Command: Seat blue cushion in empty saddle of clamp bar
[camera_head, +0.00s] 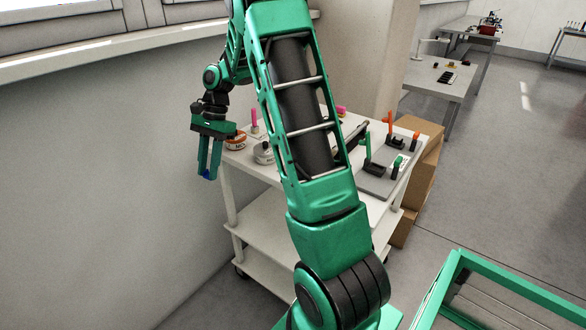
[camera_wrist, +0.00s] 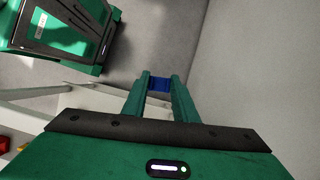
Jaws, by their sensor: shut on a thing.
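My gripper (camera_head: 208,172) hangs pointing down at the left of the white cart, beside the wall. It is shut on the blue cushion (camera_wrist: 159,84), which shows between the fingertips in the wrist view. In the head view only a small dark blue patch of the cushion (camera_head: 205,174) shows at the fingertips. On the cart's right side lies a grey board (camera_head: 376,185) with green and black upright fixtures. I cannot tell the clamp bar or its empty saddle for certain; my arm hides the middle of the cart top.
The white cart (camera_head: 262,225) has lower shelves. Its top holds an orange-and-white round container (camera_head: 236,141), a grey roundish item (camera_head: 263,153) and a pink upright piece (camera_head: 254,118). Cardboard boxes (camera_head: 425,165) stand behind the cart. A green frame (camera_head: 500,290) is at lower right.

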